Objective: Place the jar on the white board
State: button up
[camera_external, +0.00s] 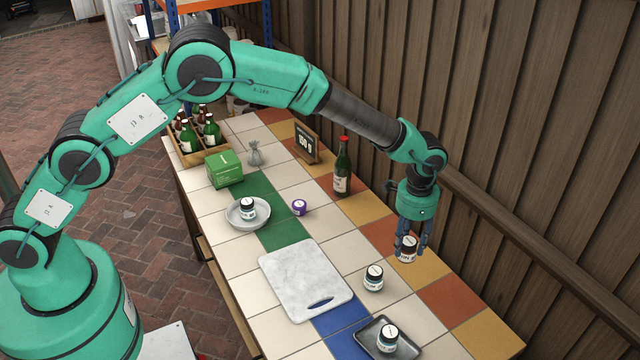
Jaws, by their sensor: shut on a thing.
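My gripper (411,238) is shut on a small white-lidded jar (407,249) over the right side of the tiled table, near the wooden wall. The fingers hide part of the jar, and I cannot tell how far it is above the tiles. The white board (298,272), a marbled slab with a handle slot, lies flat and bare at the middle front of the table, to the left of my gripper. Similar jars stand on the tiles (373,278), on a dark tray (371,338) and on a grey plate (235,216).
A red-capped bottle (342,172) stands behind my gripper, with a small dark sign (307,143) further back. Tiles between gripper and board are mostly clear.

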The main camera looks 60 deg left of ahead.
jog(key=s+a+f+p, duration=0.1)
jog(key=s+a, duration=0.5)
jog(key=s, duration=0.7)
jog(key=s+a+f+p, duration=0.1)
jog(key=s+a, duration=0.4)
jog(key=s, duration=0.8)
jog(key=s+a+f+p, duration=0.1)
jog(key=s+a, duration=0.5)
jog(key=s, duration=0.7)
jog(key=shift+s+a+f, duration=0.25)
jog(key=shift+a+f, duration=0.1)
jog(key=shift+f, duration=0.1)
jog(key=b, duration=0.2)
send_near(304, 276)
jog(key=shift+s+r, duration=0.1)
jog(key=shift+s, duration=0.4)
jog(key=shift+w+f, duration=0.3)
jog(key=shift+w, duration=0.15)
jog(key=shift+f+b, duration=0.65)
jog(key=shift+f, duration=0.85)
jog(key=shift+f, duration=0.2)
